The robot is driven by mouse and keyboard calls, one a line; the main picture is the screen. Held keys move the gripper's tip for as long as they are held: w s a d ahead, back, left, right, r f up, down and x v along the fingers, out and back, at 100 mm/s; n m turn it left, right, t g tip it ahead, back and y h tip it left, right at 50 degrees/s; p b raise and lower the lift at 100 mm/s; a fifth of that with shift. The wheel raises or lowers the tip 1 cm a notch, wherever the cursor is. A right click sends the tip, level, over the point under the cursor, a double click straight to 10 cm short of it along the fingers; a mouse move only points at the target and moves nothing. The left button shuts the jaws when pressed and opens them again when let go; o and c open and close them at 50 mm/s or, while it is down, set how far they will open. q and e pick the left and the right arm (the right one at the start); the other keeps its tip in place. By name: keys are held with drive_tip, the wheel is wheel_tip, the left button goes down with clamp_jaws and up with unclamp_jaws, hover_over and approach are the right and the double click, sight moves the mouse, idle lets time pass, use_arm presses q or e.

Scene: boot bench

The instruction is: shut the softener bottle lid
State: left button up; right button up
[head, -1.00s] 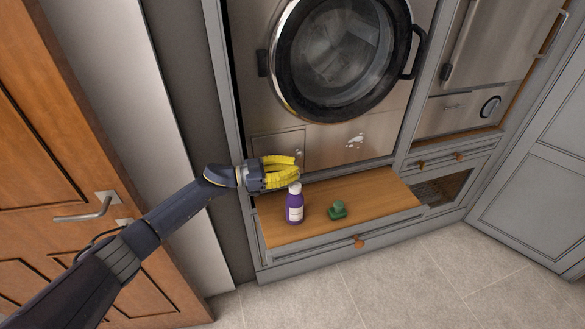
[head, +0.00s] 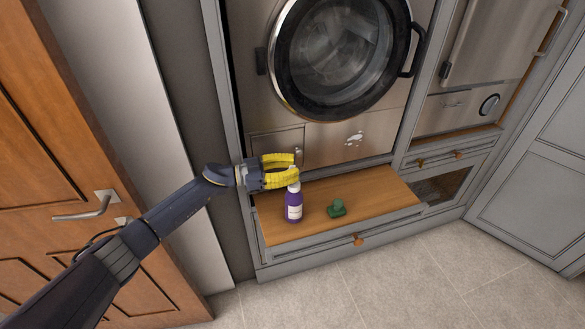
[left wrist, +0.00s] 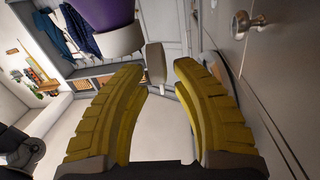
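A purple softener bottle (head: 294,209) with a white label and white cap stands upright on the wooden drawer top, at its left end. In the left wrist view, the purple bottle (left wrist: 100,12) is at the top left, with a pale collar (left wrist: 118,42). The raised pale lid (left wrist: 155,64) shows in the gap between the fingertips (left wrist: 162,70). The fingers are apart, and I see no contact with the lid. My right gripper is out of view.
A green object (head: 337,208) sits right of the bottle on the wooden top (head: 375,192). A front-loading washing machine (head: 340,60) is behind and above. A wooden door (head: 90,200) is at the left. The wooden top's right part is clear.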

use_arm(q)
drive_tip(key=shift+a, duration=0.1)
drive_tip(key=a, duration=0.7)
drive_tip(key=shift+s+a, duration=0.15)
drive_tip(key=shift+s, duration=0.25)
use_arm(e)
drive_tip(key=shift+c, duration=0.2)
